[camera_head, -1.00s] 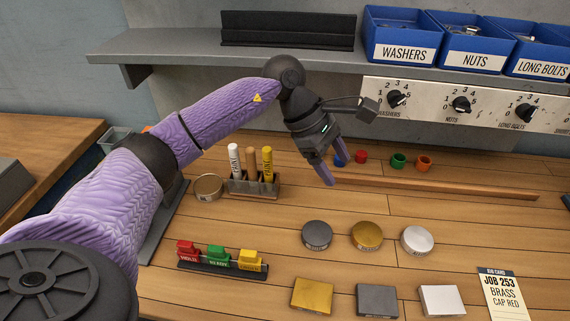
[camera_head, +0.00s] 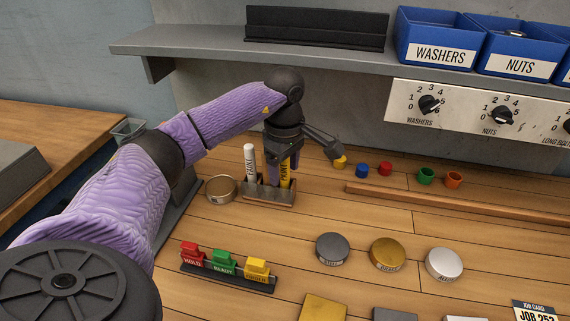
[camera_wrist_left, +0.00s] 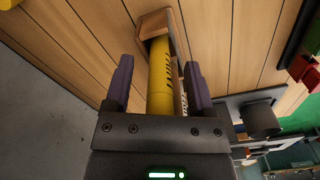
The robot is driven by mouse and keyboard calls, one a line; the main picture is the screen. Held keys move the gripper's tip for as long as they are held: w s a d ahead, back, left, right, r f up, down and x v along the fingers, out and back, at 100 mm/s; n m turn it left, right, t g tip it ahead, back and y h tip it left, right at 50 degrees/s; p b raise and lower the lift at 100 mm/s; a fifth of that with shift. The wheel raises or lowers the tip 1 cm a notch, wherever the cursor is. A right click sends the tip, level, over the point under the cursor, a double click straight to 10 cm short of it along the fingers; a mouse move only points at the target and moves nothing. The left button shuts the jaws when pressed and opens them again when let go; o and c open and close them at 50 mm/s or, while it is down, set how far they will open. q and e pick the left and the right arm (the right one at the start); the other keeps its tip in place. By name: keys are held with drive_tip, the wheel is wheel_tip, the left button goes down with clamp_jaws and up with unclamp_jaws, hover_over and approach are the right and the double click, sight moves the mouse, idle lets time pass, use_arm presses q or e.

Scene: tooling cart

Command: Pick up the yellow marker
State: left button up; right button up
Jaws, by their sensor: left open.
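The yellow marker (camera_head: 286,175) stands upright in a small wooden rack (camera_head: 256,192), partly hidden by my gripper in the head view. My left gripper (camera_head: 281,174) is over the rack, pointing down. In the left wrist view the yellow marker (camera_wrist_left: 161,78) lies between the two dark fingers of the left gripper (camera_wrist_left: 159,70), which are open with gaps at both sides. The marker's far end is at the rack (camera_wrist_left: 154,24). My right gripper is not in view.
A white marker (camera_head: 250,163) stands in the same rack, with a round tin (camera_head: 221,189) to its left. Small coloured caps (camera_head: 385,169) and a wooden strip (camera_head: 430,199) lie to the right. A shelf (camera_head: 220,43) overhangs behind. Coloured tags (camera_head: 224,262) stand in front.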

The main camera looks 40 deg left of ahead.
use_arm(q)
clamp_jaws()
wheel_tip(320, 180, up, 11)
drive_tip(key=p, duration=0.3)
wheel_tip(320, 180, up, 7)
drive_tip(key=p, duration=0.4)
